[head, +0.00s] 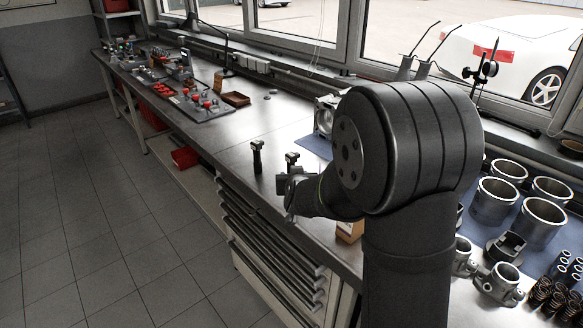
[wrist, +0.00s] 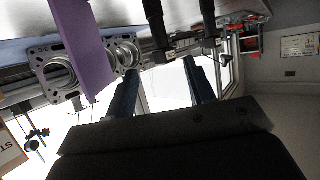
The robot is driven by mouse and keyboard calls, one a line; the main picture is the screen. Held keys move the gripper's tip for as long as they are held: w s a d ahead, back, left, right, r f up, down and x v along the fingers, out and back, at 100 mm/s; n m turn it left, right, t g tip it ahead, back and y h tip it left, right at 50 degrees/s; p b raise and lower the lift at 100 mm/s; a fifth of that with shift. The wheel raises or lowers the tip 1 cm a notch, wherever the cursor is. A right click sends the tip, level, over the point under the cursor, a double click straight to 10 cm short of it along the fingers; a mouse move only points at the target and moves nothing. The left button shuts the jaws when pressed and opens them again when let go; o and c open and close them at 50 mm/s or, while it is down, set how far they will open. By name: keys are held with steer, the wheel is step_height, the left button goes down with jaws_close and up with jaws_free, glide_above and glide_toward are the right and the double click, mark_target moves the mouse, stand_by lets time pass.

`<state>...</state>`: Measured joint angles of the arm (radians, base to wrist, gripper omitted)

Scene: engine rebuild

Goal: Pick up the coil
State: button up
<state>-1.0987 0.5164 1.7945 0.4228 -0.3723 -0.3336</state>
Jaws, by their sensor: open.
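Two dark, T-headed coils stand upright on the steel bench. One coil (head: 257,156) stands clear to the left; the other coil (head: 292,160) is close to my gripper, its lower part hidden behind it. My gripper (head: 288,188) is low over the bench's front part, its fingers hard to make out there. In the wrist view, which looks upside down, two fingers of my gripper (wrist: 161,72) are apart with nothing between them. One coil (wrist: 156,25) lies ahead of the gap, its head nearest; the other coil (wrist: 208,22) is to its right. Neither is visibly touched.
A metal part with round openings (wrist: 62,75) and a purple slab (wrist: 82,40) are left of the fingers in the wrist view. Metal cylinders (head: 494,200) and springs (head: 548,297) crowd the right. A tray with red-topped parts (head: 205,105) lies farther left. Bench between is clear.

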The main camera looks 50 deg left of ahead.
mark_target(291, 154)
steer(key=x, duration=0.8)
steer(key=shift+d, duration=0.1)
steer(key=shift+r+x, duration=0.2)
steer(key=shift+x, duration=1.1)
steer(key=shift+r+x, duration=0.15)
steer(key=shift+x, duration=1.15)
steer(key=shift+w, duration=0.1)
jaws_close()
steer(key=shift+r, duration=0.1)
step_height(291, 154, up, 10)
steer(key=shift+f, duration=0.15)
